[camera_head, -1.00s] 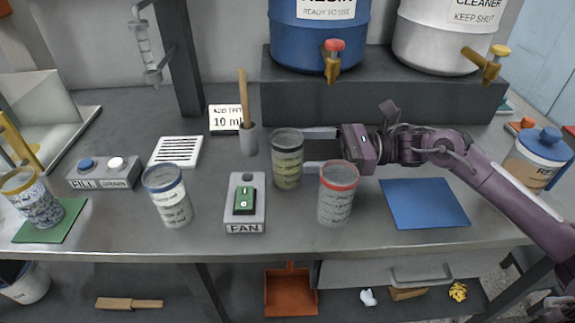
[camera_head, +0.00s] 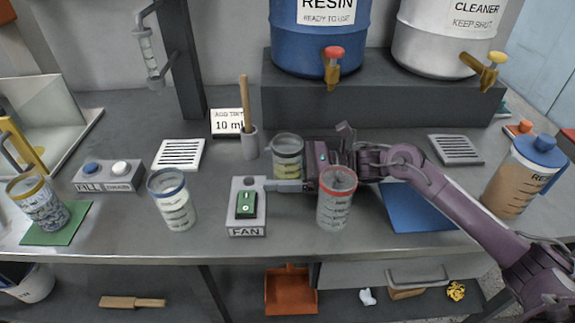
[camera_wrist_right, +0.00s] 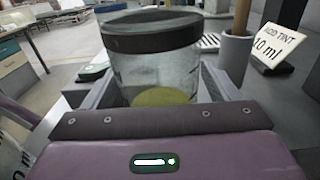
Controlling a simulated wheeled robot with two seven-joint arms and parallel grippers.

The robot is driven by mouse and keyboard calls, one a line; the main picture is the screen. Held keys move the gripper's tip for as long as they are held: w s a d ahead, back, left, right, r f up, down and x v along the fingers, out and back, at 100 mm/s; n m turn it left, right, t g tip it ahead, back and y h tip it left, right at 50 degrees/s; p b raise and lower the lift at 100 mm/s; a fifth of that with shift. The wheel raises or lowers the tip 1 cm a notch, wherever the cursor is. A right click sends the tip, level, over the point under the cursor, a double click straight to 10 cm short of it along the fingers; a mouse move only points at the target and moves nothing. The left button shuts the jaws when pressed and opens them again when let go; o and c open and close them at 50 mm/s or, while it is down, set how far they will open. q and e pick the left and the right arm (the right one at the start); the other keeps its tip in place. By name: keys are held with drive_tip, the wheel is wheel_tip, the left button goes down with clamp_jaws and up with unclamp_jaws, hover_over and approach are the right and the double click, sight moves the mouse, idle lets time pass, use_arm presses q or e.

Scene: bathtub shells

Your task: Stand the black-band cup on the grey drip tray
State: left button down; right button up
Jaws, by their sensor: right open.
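The black-band cup (camera_head: 288,146) stands upright on the bench, behind and left of the red-band cup. It is clear with a dark rim band and some yellowish content low inside. My right gripper (camera_head: 290,172) is open around it, one finger showing in front of the cup. The right wrist view shows the black-band cup (camera_wrist_right: 155,60) between the two spread fingers; contact is not clear. The grey drip tray (camera_head: 456,150) is slotted and bare, at the back right beyond my right arm. My left gripper is out of view.
The red-band cup (camera_head: 336,200) stands close in front of my right gripper. The fan switch box (camera_head: 247,215) is left of it. A blue mat (camera_head: 415,210) lies under my arm. A white slotted tray (camera_head: 178,154) and a blue-band cup (camera_head: 172,200) are left; a lidded jug (camera_head: 515,180) is right.

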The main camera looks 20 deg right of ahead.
drive_tip(key=shift+c, duration=0.2)
drive_tip(key=c, duration=1.2)
drive_tip(key=shift+r, duration=0.1)
